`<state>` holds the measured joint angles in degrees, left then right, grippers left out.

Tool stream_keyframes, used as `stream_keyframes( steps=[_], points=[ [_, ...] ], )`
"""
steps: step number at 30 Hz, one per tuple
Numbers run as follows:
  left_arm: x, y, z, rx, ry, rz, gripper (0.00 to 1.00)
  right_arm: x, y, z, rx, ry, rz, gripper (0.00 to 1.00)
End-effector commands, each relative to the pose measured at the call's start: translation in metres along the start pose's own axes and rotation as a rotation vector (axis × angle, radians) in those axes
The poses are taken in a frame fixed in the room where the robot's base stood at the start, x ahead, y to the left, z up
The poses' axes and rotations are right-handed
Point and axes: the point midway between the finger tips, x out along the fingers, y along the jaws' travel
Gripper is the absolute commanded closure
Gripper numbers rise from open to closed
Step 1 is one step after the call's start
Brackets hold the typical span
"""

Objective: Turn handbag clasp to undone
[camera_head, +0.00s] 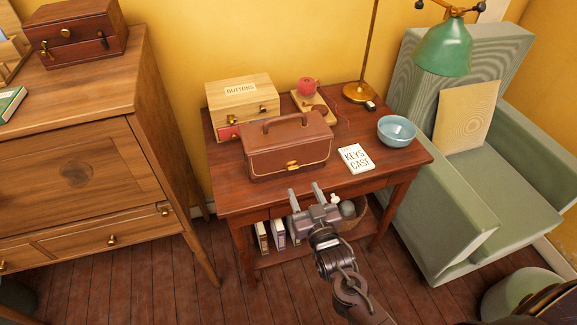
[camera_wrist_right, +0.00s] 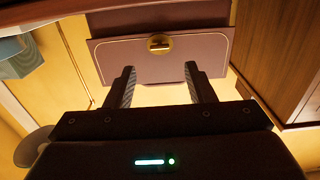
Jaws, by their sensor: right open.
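The brown handbag (camera_head: 285,147) stands upright on the small wooden table, with its handle raised. Its gold clasp (camera_head: 292,166) sits low on the front face. In the right wrist view the clasp (camera_wrist_right: 159,43) is a round gold plate with a bar lying crosswise, beyond the fingertips. My right gripper (camera_head: 304,190) is in front of the table's front edge, below and apart from the bag. Its two fingers (camera_wrist_right: 160,72) are spread with nothing between them. My left gripper is not in view.
On the table (camera_head: 393,165) stand a "BUTTONS" box (camera_head: 240,92) behind the bag, a "KEYS CASE" card (camera_head: 356,158) and a blue bowl (camera_head: 396,131) to its right. A green armchair (camera_head: 520,165) is at right, a wooden cabinet (camera_head: 80,170) at left.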

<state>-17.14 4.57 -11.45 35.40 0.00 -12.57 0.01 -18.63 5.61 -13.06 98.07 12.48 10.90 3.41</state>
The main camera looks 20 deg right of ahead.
Motion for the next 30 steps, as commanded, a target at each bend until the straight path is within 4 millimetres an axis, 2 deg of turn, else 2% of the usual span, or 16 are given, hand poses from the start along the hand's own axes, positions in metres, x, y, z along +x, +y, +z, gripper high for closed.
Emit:
stream_keyframes(
  steps=[9,13,18,25,30],
  points=[
    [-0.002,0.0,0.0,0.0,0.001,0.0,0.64,0.05,0.0,-0.001,0.001,0.003,0.001,0.51],
    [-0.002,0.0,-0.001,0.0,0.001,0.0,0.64,0.065,0.0,0.0,0.001,0.001,0.0,0.51],
    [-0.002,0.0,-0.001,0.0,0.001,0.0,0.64,0.073,-0.001,0.0,0.001,0.0,-0.001,0.51],
    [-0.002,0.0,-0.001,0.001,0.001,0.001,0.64,0.074,-0.001,0.001,0.001,-0.001,-0.001,0.51],
    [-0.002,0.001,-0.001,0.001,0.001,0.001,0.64,0.073,-0.001,0.001,0.001,-0.001,-0.001,0.73]
  ],
)
